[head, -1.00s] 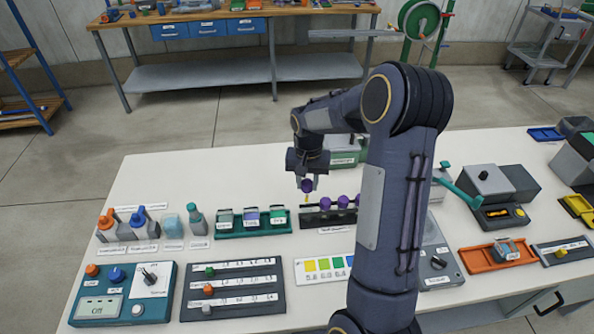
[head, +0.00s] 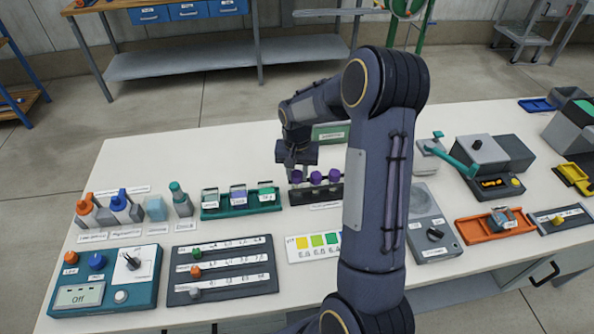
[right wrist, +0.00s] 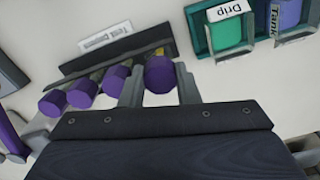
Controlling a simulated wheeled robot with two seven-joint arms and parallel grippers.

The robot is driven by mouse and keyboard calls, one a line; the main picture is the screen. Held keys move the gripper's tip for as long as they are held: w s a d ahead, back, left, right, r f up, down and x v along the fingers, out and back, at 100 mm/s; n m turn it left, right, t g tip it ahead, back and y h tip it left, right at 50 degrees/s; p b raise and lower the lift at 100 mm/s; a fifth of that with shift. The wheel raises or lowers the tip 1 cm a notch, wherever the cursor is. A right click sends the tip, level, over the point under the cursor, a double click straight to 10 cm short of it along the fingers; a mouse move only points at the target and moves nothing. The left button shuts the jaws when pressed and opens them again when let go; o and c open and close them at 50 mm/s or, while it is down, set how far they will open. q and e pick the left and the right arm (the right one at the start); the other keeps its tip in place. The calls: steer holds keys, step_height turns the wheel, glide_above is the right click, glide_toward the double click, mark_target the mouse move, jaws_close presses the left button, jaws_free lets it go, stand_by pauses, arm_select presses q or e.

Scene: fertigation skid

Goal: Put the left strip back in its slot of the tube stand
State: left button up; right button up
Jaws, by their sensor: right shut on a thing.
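My right gripper (head: 297,177) is shut on the left strip's purple cap (right wrist: 159,73), at the left end of the dark tube stand (head: 322,194). In the head view, the cap is about level with the other purple caps (head: 316,177). Those other strips (right wrist: 115,78) stand in a row beside it in the right wrist view, and the stand (right wrist: 118,46) lies behind them. A bit of yellow shows near the held strip by the stand. I cannot tell how deep the strip sits in its slot. My left gripper is out of view.
A green rack with labelled bottles (head: 240,202) stands close to the left of the tube stand. A colour chart (head: 315,246) lies in front. A green-labelled box (head: 330,132) is behind. My right arm hides part of the table to the right.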

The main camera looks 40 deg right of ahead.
steer(key=shift+f, duration=0.5)
steer(key=o, duration=1)
steer(key=shift+r+p, duration=2.3)
steer(key=shift+r, duration=1.2)
